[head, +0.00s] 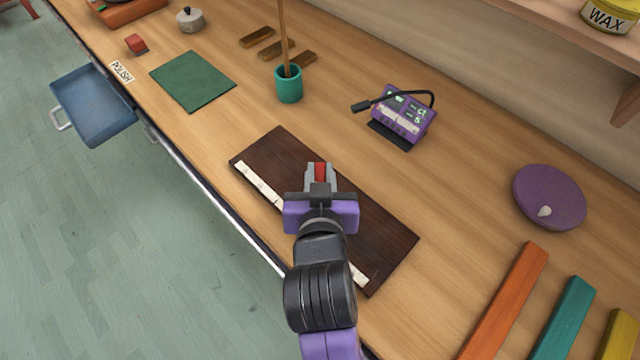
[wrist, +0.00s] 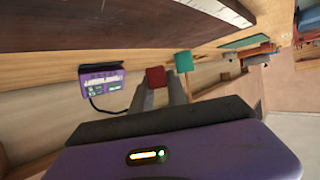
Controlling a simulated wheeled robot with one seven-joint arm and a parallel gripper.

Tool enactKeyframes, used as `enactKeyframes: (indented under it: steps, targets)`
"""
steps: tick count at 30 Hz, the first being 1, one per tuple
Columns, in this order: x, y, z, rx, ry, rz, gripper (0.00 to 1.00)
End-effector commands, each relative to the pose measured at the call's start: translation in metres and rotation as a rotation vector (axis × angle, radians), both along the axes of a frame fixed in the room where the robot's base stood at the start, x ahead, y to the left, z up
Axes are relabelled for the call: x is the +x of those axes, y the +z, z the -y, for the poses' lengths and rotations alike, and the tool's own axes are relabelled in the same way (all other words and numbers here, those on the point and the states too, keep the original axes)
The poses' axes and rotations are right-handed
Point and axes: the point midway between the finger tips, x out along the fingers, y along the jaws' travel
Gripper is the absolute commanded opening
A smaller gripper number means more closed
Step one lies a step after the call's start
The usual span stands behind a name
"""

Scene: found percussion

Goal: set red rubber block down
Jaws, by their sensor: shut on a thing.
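My gripper (head: 320,178) is shut on a red rubber block (head: 320,170), held between its fingertips. In the head view the block appears over the dark brown board (head: 290,160), but the height above it is hard to tell. In the wrist view the red block (wrist: 156,77) shows at the ends of the two grey fingers. The dark board (wrist: 120,20) fills the top of that view, and a gap seems to lie between it and the block. My arm hides part of the board.
A purple device with a bent black stalk (head: 402,115), a teal cup holding a stick (head: 288,88) and a green mat (head: 192,80) are around the board. A purple disc (head: 549,197) and coloured bars (head: 512,300) lie at right. A blue drawer (head: 95,105) is open at left.

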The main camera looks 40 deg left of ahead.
Motion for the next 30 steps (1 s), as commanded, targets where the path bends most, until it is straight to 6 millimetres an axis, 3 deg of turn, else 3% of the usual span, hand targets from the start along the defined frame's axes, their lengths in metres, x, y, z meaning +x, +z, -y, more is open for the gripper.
enactKeyframes:
  steps: [10,24,25,27,30]
  targets:
    - [0.000,-0.041,0.000,-0.001,0.001,0.000,0.00]
    - [0.000,-0.049,0.000,0.000,0.001,0.001,0.00]
    - [0.000,-0.048,0.000,0.001,0.001,0.001,0.25]
    - [0.000,-0.047,0.000,0.001,0.001,0.001,0.39]
    - [0.000,-0.047,0.000,0.001,0.001,0.001,0.41]
